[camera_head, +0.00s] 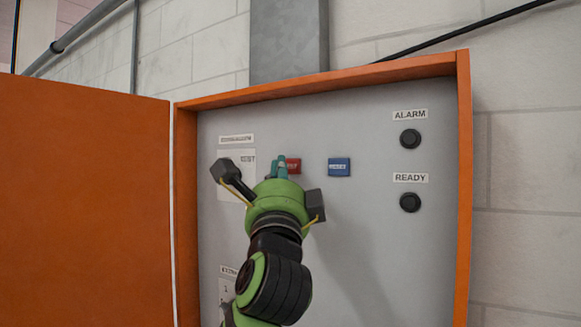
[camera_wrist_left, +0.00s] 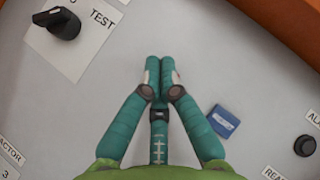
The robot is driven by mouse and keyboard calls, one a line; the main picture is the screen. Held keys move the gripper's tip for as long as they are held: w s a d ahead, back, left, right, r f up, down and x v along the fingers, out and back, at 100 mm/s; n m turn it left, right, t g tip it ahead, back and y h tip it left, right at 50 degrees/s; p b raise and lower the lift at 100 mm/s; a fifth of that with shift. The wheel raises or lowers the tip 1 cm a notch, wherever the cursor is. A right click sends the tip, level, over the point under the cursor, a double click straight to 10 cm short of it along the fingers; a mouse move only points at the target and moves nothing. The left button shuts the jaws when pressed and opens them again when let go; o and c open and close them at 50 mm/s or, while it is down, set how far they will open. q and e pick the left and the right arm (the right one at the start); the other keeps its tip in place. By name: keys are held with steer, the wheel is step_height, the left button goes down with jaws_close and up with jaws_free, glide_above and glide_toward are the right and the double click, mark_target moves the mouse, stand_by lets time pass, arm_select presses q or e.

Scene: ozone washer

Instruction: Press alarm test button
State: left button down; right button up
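A red rectangular button (camera_head: 293,166) with white lettering is on the grey panel in the head view, its left part hidden behind my fingers. My left gripper (camera_head: 279,164) is in front of it with its teal fingers together and nothing seen between them. My right gripper is not in view.
Round dark fittings labelled ALARM (camera_head: 410,138) and READY (camera_head: 410,202) are at the panel's right. A black rotary knob (camera_wrist_left: 58,23) sits on a white plate marked TEST. The orange cabinet door (camera_head: 80,200) stands open on the left. The orange frame (camera_head: 463,180) edges the panel.

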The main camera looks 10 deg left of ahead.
arm_select(q)
steer(key=shift+w, duration=0.1)
stand_by(0.3)
steer(key=shift+w+d, duration=0.15)
steer(key=shift+w, duration=0.15)
steer(key=shift+w+d, duration=0.1)
steer(key=shift+w, duration=0.2)
stand_by(0.7)
stand_by(0.3)
steer(key=shift+s+a, duration=0.25)
steer(key=shift+s, duration=0.4)
steer(key=shift+s, duration=0.1)
steer(key=s, duration=0.1)
steer(key=s+a, duration=0.1)
steer(key=s, duration=0.2)
steer(key=shift+s+a+b, duration=0.25)
steer(key=shift+a+b, duration=0.1)
